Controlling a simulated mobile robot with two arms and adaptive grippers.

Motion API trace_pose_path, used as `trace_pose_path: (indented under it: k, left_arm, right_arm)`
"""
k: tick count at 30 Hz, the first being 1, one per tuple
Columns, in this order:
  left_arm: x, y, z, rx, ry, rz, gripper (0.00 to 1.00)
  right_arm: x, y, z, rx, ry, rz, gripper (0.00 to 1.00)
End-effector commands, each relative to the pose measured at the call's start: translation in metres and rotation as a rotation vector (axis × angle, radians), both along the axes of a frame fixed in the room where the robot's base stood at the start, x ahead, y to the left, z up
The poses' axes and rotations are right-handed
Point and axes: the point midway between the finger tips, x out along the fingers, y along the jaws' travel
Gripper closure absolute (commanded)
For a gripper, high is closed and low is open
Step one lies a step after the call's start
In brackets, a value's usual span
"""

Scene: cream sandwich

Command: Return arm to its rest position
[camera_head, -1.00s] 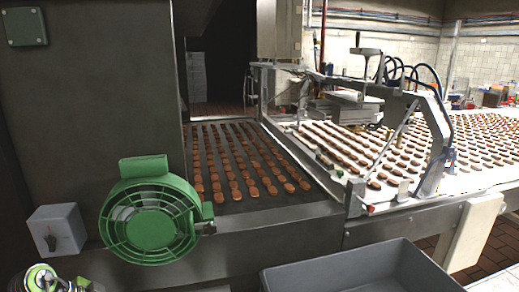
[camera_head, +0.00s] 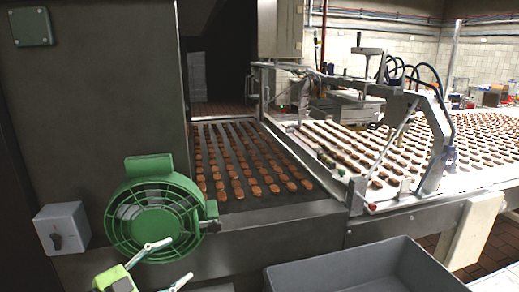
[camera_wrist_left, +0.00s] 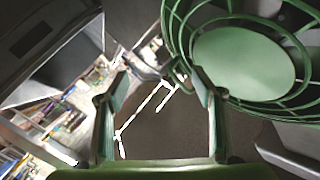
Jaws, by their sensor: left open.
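My left gripper (camera_head: 180,260) is at the lower left of the head view, in front of and below the green fan. Its two pale fingers are spread apart, with nothing between them. In the left wrist view the fingers of the left gripper (camera_wrist_left: 160,85) frame an empty gap. My right gripper is not in view.
The green caged fan (camera_head: 150,222) is close to my left fingers; it also fills the upper right of the wrist view (camera_wrist_left: 245,60). A grey switch box (camera_head: 62,229) is to its left. A grey bin (camera_head: 360,268) stands at the bottom. Conveyors (camera_head: 275,212) carry rows of biscuits.

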Motion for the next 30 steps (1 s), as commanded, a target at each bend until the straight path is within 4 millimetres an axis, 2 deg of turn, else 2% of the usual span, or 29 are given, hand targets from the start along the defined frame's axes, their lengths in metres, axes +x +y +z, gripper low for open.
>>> trace_pose_path:
  k: [3,6,9,11,14,17,18,20,21,24,27,30]
  left_arm:
    - [-0.008,-0.002,0.047,-0.126,-0.202,0.100,0.39]
    - [-0.017,0.015,0.078,-0.237,-0.321,0.240,0.39]
    - [-0.028,0.044,0.090,-0.339,-0.367,0.417,0.39]
    - [-0.034,0.064,0.087,-0.390,-0.357,0.532,0.39]
    - [-0.048,0.095,0.064,-0.451,-0.277,0.728,0.39]
    - [-0.067,0.117,0.019,-0.473,-0.121,0.907,0.39]
    - [-0.077,0.122,-0.002,-0.470,-0.040,0.971,0.39]
    - [-0.095,0.123,-0.039,-0.453,0.103,1.048,0.39]
    - [-0.110,0.121,-0.064,-0.434,0.209,1.089,0.39]
    - [-0.152,0.102,-0.123,-0.361,0.479,1.137,0.39]
    - [-0.194,0.077,-0.164,-0.282,0.702,1.126,0.39]
    - [-0.230,0.053,-0.189,-0.212,0.875,1.087,0.39]
  right_arm:
    - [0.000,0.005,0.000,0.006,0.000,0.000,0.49]
    - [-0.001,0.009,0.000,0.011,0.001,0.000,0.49]
    - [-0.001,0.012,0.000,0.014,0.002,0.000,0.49]
    - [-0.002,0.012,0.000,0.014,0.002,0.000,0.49]
    - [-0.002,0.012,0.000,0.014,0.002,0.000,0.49]
    - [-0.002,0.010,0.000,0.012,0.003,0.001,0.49]
    - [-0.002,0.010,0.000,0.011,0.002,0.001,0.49]
    - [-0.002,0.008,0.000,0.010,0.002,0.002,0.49]
    - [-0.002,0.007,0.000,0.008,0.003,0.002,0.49]
    - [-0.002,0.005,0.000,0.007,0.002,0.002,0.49]
    - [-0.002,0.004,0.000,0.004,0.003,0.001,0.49]
    - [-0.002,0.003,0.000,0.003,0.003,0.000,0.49]
